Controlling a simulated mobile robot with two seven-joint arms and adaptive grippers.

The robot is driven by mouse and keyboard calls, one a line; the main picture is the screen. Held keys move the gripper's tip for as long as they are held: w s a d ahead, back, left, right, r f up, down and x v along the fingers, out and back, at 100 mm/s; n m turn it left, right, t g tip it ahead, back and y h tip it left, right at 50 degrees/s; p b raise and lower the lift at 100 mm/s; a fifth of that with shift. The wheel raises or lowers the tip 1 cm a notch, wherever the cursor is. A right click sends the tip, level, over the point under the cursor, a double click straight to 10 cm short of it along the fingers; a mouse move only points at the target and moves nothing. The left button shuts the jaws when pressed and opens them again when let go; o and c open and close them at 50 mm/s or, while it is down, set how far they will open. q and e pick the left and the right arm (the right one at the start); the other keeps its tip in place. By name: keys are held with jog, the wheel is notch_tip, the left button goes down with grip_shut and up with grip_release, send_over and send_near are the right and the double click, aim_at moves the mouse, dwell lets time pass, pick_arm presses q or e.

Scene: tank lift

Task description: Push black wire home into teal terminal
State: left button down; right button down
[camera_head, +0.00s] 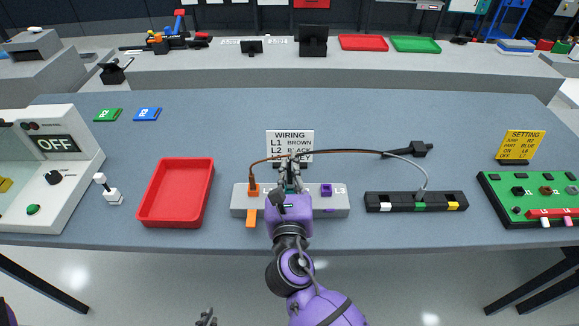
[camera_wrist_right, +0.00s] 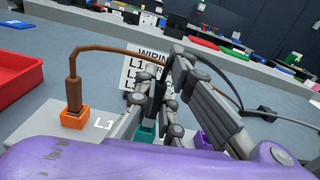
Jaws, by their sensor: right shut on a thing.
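My right gripper (camera_head: 290,168) is shut on the black wire (camera_head: 345,151) above the middle of the grey terminal block (camera_head: 240,206). In the right wrist view, the fingers (camera_wrist_right: 160,100) close around the wire's dark end (camera_wrist_right: 156,98), upright over the teal terminal (camera_wrist_right: 147,133). The teal terminal (camera_head: 291,188) is mostly hidden by the gripper in the head view. I cannot tell how deep the wire's tip sits. My left gripper (camera_head: 206,318) shows only its dark fingertips at the bottom edge, empty as far as seen.
The brown wire (camera_wrist_right: 73,75) stands in the orange terminal (camera_wrist_right: 75,118), left of the teal one. A purple terminal (camera_head: 326,189) is to the right. The WIRING sign (camera_head: 290,138) stands behind. A red tray (camera_head: 153,210) and a black strip (camera_head: 400,207) flank the block.

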jog(key=shift+f, duration=0.3)
pick_arm(q)
jog(key=shift+s+d+f, duration=0.1)
jog(key=shift+s+f, duration=0.45)
pick_arm(e)
jog(key=shift+f, duration=0.15)
pick_arm(q)
jog(key=shift+s+d+f+b, duration=0.1)
jog(key=shift+d+f+b, duration=0.05)
jog(key=shift+b, duration=0.2)
pick_arm(e)
jog(key=shift+f, duration=0.25)
pick_arm(q)
jog(key=shift+s+f, duration=0.1)
jog(key=shift+f, duration=0.2)
pick_arm(e)
jog(key=shift+f, duration=0.3)
pick_arm(q)
jog(key=shift+a, duration=0.25)
pick_arm(e)
jog(key=c, duration=1.8)
grip_release()
pick_arm(q)
jog(key=shift+s, duration=0.1)
pick_arm(e)
jog(key=shift+s, duration=0.15)
pick_arm(q)
jog(key=shift+d, duration=0.1)
pick_arm(e)
jog(key=shift+s, duration=3.6)
